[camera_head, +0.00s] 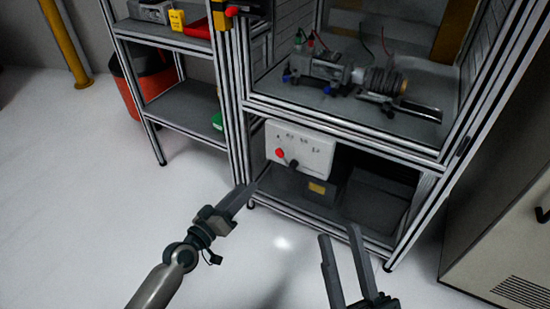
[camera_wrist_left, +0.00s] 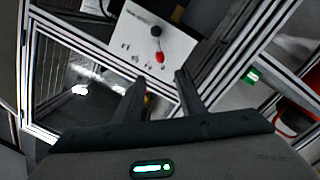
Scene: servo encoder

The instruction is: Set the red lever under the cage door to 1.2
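The white control panel (camera_head: 300,146) sits low in the frame, under the caged servo bay. It carries a red lever (camera_head: 279,153) at its left and a black knob (camera_head: 293,165) beside it. In the left wrist view the panel (camera_wrist_left: 135,42) is ahead of the fingers, with the red lever (camera_wrist_left: 160,57) near the gap between them. The lever's reading is too small to tell. My left gripper (camera_head: 248,190) is open and empty, in front of and below the panel, apart from it. My right gripper (camera_head: 338,232) is open and empty, lower right of the panel.
The servo assembly (camera_head: 350,75) stands in the bay above. Metal frame posts (camera_head: 238,95) border the panel's left. A shelf (camera_head: 190,105) stands left, and a grey cabinet (camera_head: 505,220) right. The white floor (camera_head: 90,210) is clear.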

